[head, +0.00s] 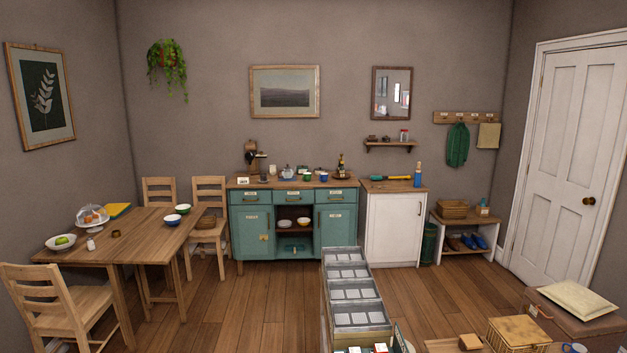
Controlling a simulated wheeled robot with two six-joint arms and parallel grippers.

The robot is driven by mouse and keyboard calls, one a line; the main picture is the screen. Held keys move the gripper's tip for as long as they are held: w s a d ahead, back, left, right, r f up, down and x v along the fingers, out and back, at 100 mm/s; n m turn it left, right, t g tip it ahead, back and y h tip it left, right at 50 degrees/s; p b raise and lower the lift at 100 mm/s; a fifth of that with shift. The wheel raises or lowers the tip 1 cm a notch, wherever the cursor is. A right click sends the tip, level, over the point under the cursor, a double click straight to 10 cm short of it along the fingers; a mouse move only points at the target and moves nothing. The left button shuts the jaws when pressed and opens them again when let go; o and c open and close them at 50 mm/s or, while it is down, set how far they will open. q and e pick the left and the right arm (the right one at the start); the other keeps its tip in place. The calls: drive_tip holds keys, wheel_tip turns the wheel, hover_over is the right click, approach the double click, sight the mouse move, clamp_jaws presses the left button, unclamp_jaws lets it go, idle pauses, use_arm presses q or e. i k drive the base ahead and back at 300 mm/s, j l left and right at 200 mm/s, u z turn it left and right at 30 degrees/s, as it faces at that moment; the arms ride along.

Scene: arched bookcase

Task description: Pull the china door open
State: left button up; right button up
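A teal sideboard (237,239) with a wooden top stands against the back wall. I cannot tell from the labels which is the china door. Each door has a slim upright handle on its inner side. Between them is an open compartment with bowls (303,222) and a teal item low down. Three labelled drawers run above. Neither of my grippers is in view.
A white cabinet (393,231) stands right of the sideboard. A wooden table (135,235) with chairs is at left. A row of grey trays (347,258) reaches from the bottom toward the sideboard's right door. Wooden floor (250,300) is clear in front of the left door.

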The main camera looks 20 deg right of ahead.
sight(335, 222)
drive_tip(key=i+j, duration=0.8)
drive_tip(key=i, duration=0.2)
drive_tip(key=i+z, duration=0.15)
drive_tip(key=i, duration=0.75)
drive_tip(key=i+j+z, duration=0.15)
drive_tip(key=i, duration=0.7)
drive_tip(key=i+l+z, duration=0.1)
drive_tip(key=i+z, duration=0.3)
drive_tip(key=i, duration=0.2)
drive_tip(key=i+j+z, duration=0.1)
drive_tip(key=i+z, duration=0.25)
drive_tip(key=i, duration=0.25)
drive_tip(key=i+j+z, duration=0.4)
drive_tip(key=i, duration=0.2)
drive_tip(key=i+j+z, duration=0.15)
drive_tip(key=i+z, duration=0.3)
drive_tip(key=i+j+z, duration=0.3)
drive_tip(key=i+z, duration=0.2)
drive_tip(key=i+j+z, duration=0.3)
drive_tip(key=z, duration=0.15)
drive_tip(key=i+j, duration=0.1)
drive_tip(key=j, duration=0.2)
drive_tip(key=i+j+z, duration=0.15)
drive_tip(key=j, duration=0.15)
